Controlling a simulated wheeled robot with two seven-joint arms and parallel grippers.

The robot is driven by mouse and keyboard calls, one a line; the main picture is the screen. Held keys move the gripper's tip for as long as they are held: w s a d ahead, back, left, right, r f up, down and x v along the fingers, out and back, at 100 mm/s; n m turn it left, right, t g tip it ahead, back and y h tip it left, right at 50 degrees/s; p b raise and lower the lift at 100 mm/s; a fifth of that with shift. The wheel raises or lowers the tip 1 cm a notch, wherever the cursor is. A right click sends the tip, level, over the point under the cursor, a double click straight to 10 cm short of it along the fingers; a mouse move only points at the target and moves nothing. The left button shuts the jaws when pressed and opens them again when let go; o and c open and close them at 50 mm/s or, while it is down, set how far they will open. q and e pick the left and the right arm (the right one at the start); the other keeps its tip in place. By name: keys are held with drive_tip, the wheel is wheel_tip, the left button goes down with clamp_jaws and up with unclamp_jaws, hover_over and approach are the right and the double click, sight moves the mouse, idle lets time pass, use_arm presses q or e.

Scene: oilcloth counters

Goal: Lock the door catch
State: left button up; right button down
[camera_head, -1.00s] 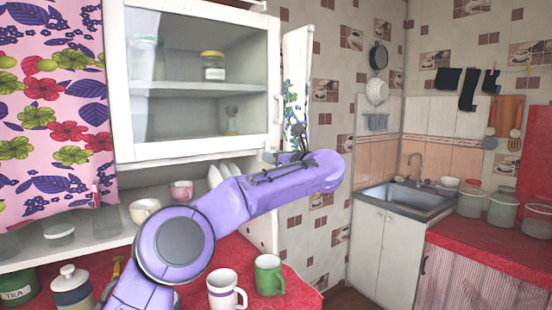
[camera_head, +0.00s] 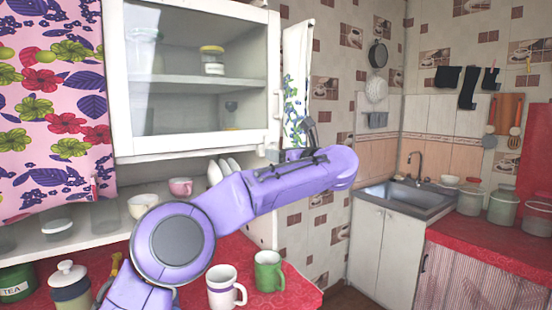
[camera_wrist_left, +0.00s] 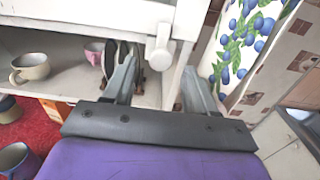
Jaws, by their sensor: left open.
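The white cabinet door (camera_head: 126,100) has a glass pane and looks shut, or nearly so, in the head view. A small pale door catch (camera_head: 272,152) sits at its lower right corner. In the left wrist view the catch (camera_wrist_left: 159,48) is a white knob with a short stem below, on the white frame. My left gripper (camera_head: 295,142) is just right of the catch, partly hidden by my purple arm. In the wrist view my left gripper (camera_wrist_left: 158,72) is open and empty, its fingers either side of and below the knob, apart from it. My right gripper is not in view.
Below the cabinet are a shelf with a cream cup (camera_head: 142,206), a pink cup (camera_head: 180,187) and upright plates (camera_head: 216,172). A white mug (camera_head: 223,290) and green mug (camera_head: 268,272) stand on the red counter. A floral panel (camera_wrist_left: 240,45) is close right of the gripper.

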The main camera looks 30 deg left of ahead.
use_arm(q)
drive_tip(key=b+v, duration=0.1)
drive_tip(key=v, duration=0.6)
drive_tip(key=shift+b, duration=0.4)
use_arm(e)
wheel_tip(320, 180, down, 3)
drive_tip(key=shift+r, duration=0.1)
use_arm(q)
drive_tip(key=shift+d, duration=0.2)
